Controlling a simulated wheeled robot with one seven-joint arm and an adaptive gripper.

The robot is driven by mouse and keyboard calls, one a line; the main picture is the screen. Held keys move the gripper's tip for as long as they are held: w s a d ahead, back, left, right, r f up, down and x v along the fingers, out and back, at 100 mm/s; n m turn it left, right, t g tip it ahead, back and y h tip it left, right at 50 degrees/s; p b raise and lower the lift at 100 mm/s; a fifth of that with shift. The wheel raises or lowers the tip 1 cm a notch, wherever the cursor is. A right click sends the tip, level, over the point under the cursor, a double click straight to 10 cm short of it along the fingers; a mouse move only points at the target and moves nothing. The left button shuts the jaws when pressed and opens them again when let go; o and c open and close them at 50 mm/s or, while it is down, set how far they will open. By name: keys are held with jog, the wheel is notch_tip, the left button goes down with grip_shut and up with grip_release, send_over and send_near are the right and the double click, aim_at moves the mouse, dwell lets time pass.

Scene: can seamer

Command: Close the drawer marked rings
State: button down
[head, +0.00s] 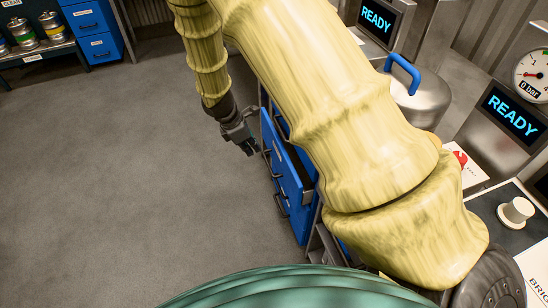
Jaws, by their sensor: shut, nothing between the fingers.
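A blue drawer unit (298,222) stands under my arm, partly hidden by it. An upper blue drawer (283,160) is pulled out, with a dark gap showing behind its front. Its marking cannot be read from here, so I cannot tell whether it is the rings drawer. Dark handles show on the unit's front side. My gripper (248,149) is shut and empty, pointing down beside the far end of the pulled-out drawer's front, on its left. I cannot tell whether it touches the drawer or a handle.
Open grey floor lies left of the unit. A blue labelled cabinet (95,28) and a shelf with cans stand at the back left. To the right are a steel vessel with a blue handle (403,72), READY screens (513,112) and a pressure gauge (533,76).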

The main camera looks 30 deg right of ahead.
aim_at(283, 157)
jog(key=s+d+f, duration=0.1)
jog(key=d+f, duration=0.7)
dwell(0.6)
jog(key=shift+s+d+p, duration=0.3)
jog(key=shift+d+p, duration=0.35)
jog(key=shift+d, duration=0.3)
jog(key=shift+s+d+f, duration=0.1)
jog(key=shift+d+f, duration=0.05)
jog(key=shift+d, duration=0.25)
jog(key=shift+a, duration=0.1)
